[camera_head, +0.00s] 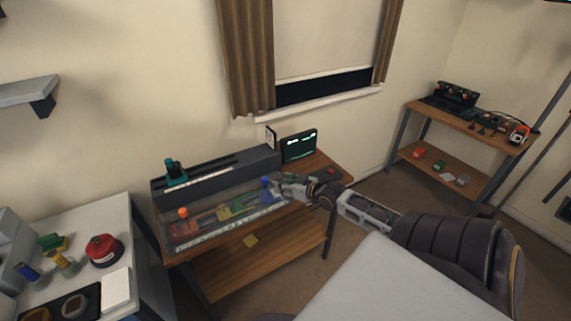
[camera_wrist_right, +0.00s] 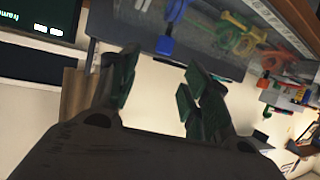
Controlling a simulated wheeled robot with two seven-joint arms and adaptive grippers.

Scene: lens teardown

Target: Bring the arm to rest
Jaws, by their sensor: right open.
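My right arm reaches in from the right in the head view. Its gripper (camera_head: 281,187) is at the right end of a clear-fronted case (camera_head: 222,213) on the wooden bench, close to a blue part (camera_head: 266,189). In the right wrist view the gripper (camera_wrist_right: 155,95) has its two dark green-padded fingers apart, with nothing between them. The case with its coloured parts shows beyond the fingers, and the blue part (camera_wrist_right: 164,45) is near the top. I cannot tell whether the gripper touches the case. My left gripper is not in view.
A small screen (camera_head: 299,146) stands behind the gripper on the bench (camera_head: 262,266). A white table (camera_head: 120,217) at left holds a red round object (camera_head: 103,250) and a dark tray. A shelf unit (camera_head: 467,128) with tools stands at right. Floor shows between bench and shelf.

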